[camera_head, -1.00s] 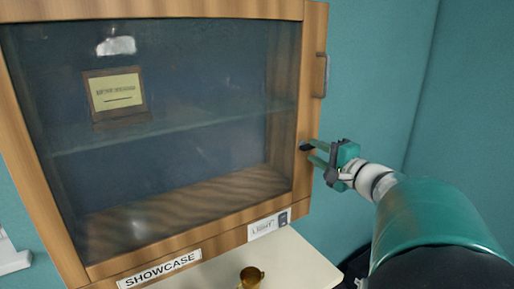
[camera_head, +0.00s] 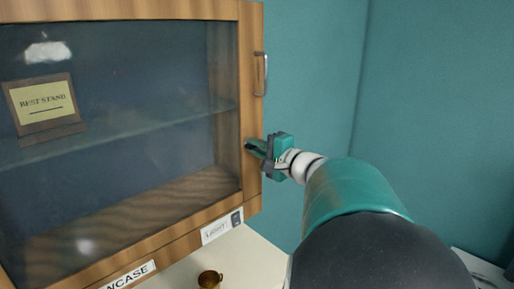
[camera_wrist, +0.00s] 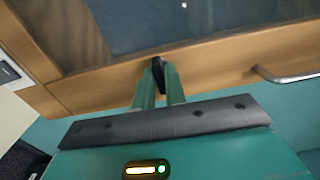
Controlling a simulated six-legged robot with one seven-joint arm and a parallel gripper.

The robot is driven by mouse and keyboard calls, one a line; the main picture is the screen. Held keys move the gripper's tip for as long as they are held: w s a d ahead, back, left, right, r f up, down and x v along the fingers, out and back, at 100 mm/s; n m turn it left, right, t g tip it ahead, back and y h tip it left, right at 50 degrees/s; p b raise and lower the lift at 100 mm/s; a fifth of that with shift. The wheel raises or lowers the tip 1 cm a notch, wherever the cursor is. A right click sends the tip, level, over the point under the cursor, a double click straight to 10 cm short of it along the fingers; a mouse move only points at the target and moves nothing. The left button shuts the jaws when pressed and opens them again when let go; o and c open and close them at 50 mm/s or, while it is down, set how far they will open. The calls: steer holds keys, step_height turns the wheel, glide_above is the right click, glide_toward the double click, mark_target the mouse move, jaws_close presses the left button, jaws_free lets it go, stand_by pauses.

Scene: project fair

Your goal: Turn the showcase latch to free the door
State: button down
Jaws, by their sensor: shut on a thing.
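The wooden showcase (camera_head: 228,205) with its glass door fills the left of the head view. The door's right frame (camera_head: 251,100) stands in line with the cabinet, and no gap shows. The small black latch (camera_wrist: 158,66) sits on the door frame in the wrist view. My gripper (camera_head: 250,146) reaches the frame from the right, and its green fingers are shut on the latch. The fingers hide part of the latch in the head view, so its exact angle is hard to tell there. In the wrist view the latch stands roughly along the fingers.
A metal door handle (camera_head: 261,73) is above my gripper on the right frame. A light switch (camera_head: 236,219) and a SHOWCASE label (camera_head: 130,275) are on the lower rail. A brass cup (camera_head: 210,280) stands on the white table below. A BEST STAND plaque (camera_head: 45,103) is inside.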

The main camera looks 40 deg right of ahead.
steer(key=shift+m, duration=0.3)
steer(key=m, duration=1.7)
stand_by(0.3)
steer(key=c, duration=1.5)
jaws_free()
